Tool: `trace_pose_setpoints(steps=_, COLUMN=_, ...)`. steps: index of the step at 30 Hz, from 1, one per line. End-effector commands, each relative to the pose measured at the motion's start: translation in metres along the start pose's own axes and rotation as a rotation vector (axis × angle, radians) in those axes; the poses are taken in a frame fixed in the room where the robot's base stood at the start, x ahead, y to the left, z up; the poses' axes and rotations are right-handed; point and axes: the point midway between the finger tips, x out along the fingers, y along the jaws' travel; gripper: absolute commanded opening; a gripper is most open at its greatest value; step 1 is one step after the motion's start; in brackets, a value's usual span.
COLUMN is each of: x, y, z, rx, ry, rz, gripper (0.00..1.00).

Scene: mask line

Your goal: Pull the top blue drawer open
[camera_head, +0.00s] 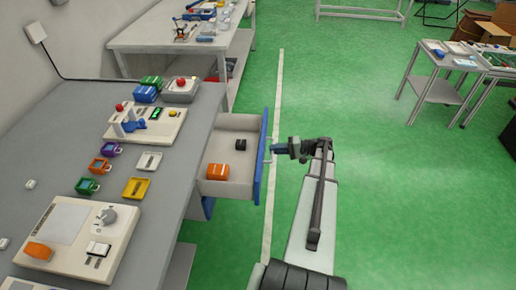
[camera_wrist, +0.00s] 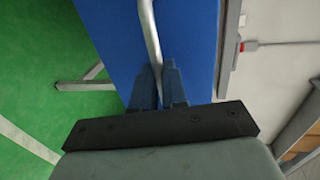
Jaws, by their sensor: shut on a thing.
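The top blue drawer (camera_head: 260,158) stands open, pulled out from the grey workbench to the right. Its pale inside shows, with an orange block (camera_head: 218,172) near the front and a small black piece (camera_head: 241,144) further back. My gripper (camera_head: 274,149) is at the drawer's outer face. In the wrist view my gripper (camera_wrist: 160,90) is shut on the metal handle (camera_wrist: 149,30), with one finger on each side of the bar. The blue drawer front (camera_wrist: 190,40) fills the view behind it.
The workbench top (camera_head: 180,215) holds a control panel (camera_head: 75,235), small coloured boxes and a device with a red button (camera_head: 180,86). A second table (camera_head: 150,35) stands behind. A grey cart (camera_head: 440,85) is far right. Green floor to the right of my arm is clear.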

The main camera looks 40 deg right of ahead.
Motion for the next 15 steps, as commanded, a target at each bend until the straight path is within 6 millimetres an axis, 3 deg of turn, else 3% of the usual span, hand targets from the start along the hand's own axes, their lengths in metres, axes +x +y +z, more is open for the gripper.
trace_pose_setpoints(steps=6, x=-0.044, y=0.01, z=-0.002, rx=0.0, ry=0.002, rz=0.0, gripper=0.0)
trace_pose_setpoints(steps=15, x=-0.074, y=0.016, z=-0.001, rx=0.0, ry=0.001, rz=0.001, gripper=0.0)
